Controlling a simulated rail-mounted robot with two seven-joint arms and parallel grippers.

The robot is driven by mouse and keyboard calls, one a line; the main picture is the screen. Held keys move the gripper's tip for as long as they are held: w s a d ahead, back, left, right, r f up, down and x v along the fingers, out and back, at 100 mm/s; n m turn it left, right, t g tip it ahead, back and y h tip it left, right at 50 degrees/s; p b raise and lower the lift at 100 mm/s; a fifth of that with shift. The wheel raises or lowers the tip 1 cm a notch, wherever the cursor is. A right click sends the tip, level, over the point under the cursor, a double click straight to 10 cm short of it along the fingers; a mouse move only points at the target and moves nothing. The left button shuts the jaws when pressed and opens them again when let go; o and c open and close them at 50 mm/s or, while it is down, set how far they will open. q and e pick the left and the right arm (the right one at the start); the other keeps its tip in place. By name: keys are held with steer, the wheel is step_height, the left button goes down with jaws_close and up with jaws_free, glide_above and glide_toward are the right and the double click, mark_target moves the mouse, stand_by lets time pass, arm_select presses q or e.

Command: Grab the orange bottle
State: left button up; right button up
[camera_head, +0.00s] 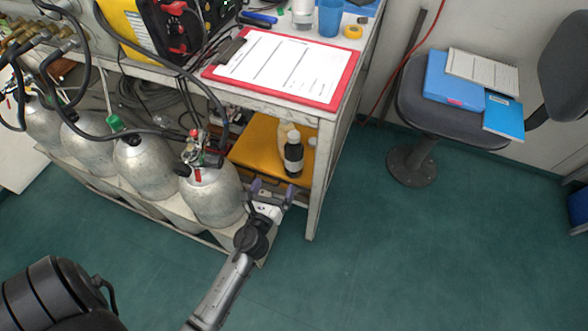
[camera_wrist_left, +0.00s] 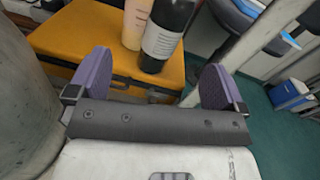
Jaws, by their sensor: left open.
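My left gripper (camera_head: 272,190) is open and empty in front of the lower shelf of the bench. In the left wrist view its two purple fingers (camera_wrist_left: 155,75) stand wide apart, short of the bottles. A pale, peach-coloured bottle (camera_head: 284,132) stands on the shelf's orange-yellow case; it also shows in the wrist view (camera_wrist_left: 136,25), cut off at the top. A black bottle with a white label (camera_head: 294,153) stands close in front of it and partly hides it; it also shows in the wrist view (camera_wrist_left: 165,35). No strongly orange bottle is visible. My right gripper is out of view.
The orange-yellow case (camera_head: 258,142) lies under the benchtop. A bench leg (camera_head: 322,180) stands just right of the bottles. Grey gas cylinders (camera_head: 213,193) stand close on the left. A red clipboard (camera_head: 340,95) lies on the benchtop above.

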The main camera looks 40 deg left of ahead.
mark_target(290, 165)
arm_select(q)
steer(key=w+f, duration=0.1)
steer(key=w, duration=0.2)
steer(key=w+a+f+m, duration=0.1)
steer(key=w, duration=0.2)
steer(key=w+a+m+b, duration=0.1)
steer(key=w, duration=0.1)
steer(key=shift+w+f+t+h, duration=0.3)
steer(key=shift+w+f+h, duration=0.1)
steer(key=shift+w+a, duration=0.25)
steer(key=shift+w, duration=0.25)
steer(key=b+x, duration=0.1)
steer(key=x, duration=0.3)
steer(key=shift+w, duration=0.15)
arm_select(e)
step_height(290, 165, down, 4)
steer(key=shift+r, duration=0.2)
arm_select(q)
steer(key=shift+c, duration=0.2)
steer(key=shift+r, duration=0.1)
steer(key=c, duration=1.3)
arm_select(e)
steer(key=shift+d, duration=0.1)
